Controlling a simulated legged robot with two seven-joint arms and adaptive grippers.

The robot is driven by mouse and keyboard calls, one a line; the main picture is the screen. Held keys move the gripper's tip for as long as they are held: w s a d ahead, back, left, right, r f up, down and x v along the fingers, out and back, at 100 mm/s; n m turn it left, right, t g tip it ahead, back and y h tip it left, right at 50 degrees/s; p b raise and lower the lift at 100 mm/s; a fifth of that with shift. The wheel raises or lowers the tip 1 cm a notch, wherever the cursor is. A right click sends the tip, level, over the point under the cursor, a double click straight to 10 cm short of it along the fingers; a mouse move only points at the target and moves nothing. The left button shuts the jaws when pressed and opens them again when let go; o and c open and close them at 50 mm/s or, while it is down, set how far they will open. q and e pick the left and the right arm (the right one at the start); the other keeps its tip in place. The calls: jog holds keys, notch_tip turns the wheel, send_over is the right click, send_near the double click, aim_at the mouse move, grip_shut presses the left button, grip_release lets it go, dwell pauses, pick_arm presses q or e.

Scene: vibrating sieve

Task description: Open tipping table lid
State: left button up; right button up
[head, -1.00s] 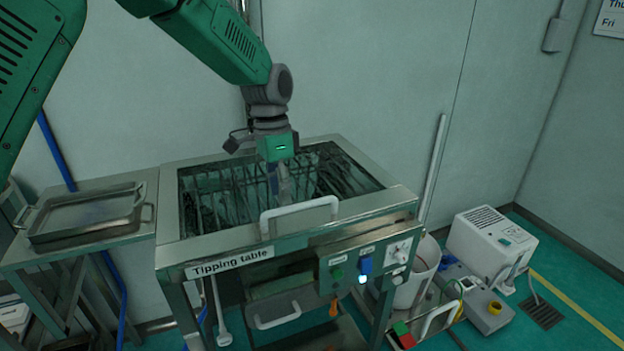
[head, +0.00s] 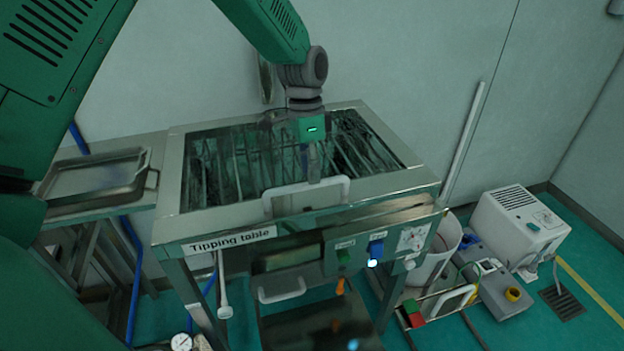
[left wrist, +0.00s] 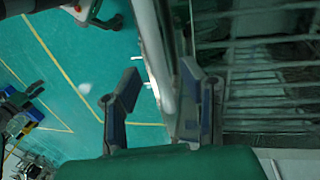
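The tipping table (head: 205,226) stands in the middle of the head view. Its lid is a dark glass panel (head: 225,160), lying flat and closed over a rack of bars. A white U-shaped lid handle (head: 270,206) is at the front edge. My left gripper (head: 313,172) points down over the lid, just behind the handle in the head view; its fingertips are partly hard to make out. In the left wrist view my left gripper (left wrist: 160,80) has its fingers apart, with the pale handle bar (left wrist: 155,55) showing between them, closer to the right finger. Contact cannot be told. My right gripper is out of view.
A metal tray (head: 95,188) lies on the side table at left. The table front has switches (head: 376,250) and a lower drawer handle (head: 282,290). At right stand a white bucket (head: 437,255) and a white machine (head: 520,235). A wall is behind.

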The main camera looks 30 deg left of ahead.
pick_arm(q)
jog(key=shift+s+d+f, duration=0.1)
jog(key=shift+s+f, duration=0.1)
jog(key=shift+f, duration=0.25)
jog(key=shift+s+f, duration=0.15)
jog(key=shift+f, duration=0.3)
jog(key=shift+w+f, duration=0.15)
jog(key=shift+f, duration=0.25)
jog(key=shift+r, duration=0.1)
grip_shut()
jog(key=shift+r, duration=0.1)
